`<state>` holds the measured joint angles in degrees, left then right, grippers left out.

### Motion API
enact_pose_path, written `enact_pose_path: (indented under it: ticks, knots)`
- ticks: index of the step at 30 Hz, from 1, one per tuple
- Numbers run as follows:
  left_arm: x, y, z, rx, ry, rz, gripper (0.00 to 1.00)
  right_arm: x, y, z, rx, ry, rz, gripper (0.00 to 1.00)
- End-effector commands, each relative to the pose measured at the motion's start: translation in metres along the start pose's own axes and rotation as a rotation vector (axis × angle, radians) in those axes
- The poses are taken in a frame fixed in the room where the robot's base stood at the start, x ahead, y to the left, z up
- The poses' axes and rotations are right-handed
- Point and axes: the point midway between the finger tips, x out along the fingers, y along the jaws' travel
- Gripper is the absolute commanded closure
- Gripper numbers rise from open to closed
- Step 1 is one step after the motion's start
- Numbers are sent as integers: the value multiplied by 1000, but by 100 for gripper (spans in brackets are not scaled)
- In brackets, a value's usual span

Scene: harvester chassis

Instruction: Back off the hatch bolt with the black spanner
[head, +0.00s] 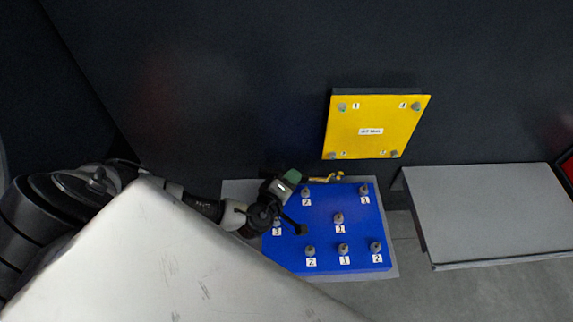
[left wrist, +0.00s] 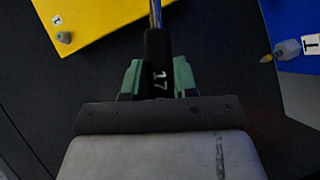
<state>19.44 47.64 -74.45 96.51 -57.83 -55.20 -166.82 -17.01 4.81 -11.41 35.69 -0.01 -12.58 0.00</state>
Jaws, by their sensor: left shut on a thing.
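My left gripper (head: 292,177) is shut on the black spanner's handle (left wrist: 157,50), marked 17; green fingers show on both sides of it in the left wrist view. A metal shaft runs up from the handle out of that frame. In the head view a yellowish tool end (head: 326,178) extends right from the gripper, below the hatch and apart from its bolts. The yellow hatch (head: 371,145) has a bolt at each corner; the upper left one (head: 342,107) is labelled 1. A hatch bolt (left wrist: 64,37) labelled 1 also shows in the left wrist view. My right gripper is out of view.
A blue panel (head: 325,218) with several numbered bolts lies below the hatch, partly behind my left arm. Its edge shows in the left wrist view (left wrist: 292,14). A grey table (head: 480,205) stands at the right. The dark wall around the hatch is clear.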

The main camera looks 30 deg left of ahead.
Motion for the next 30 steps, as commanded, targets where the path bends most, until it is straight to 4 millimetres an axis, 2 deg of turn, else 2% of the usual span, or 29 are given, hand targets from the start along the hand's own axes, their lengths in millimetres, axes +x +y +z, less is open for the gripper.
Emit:
enact_pose_path:
  ticks: [4, 18, 30]
  knots:
    - [-1, -5, -10, 34, -23, 36, 100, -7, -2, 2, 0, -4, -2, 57]
    - [-2, -6, -11, 40, -27, 44, 100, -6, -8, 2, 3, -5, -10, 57]
    - [32, -4, -35, 41, -25, 46, 100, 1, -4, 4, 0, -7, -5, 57]
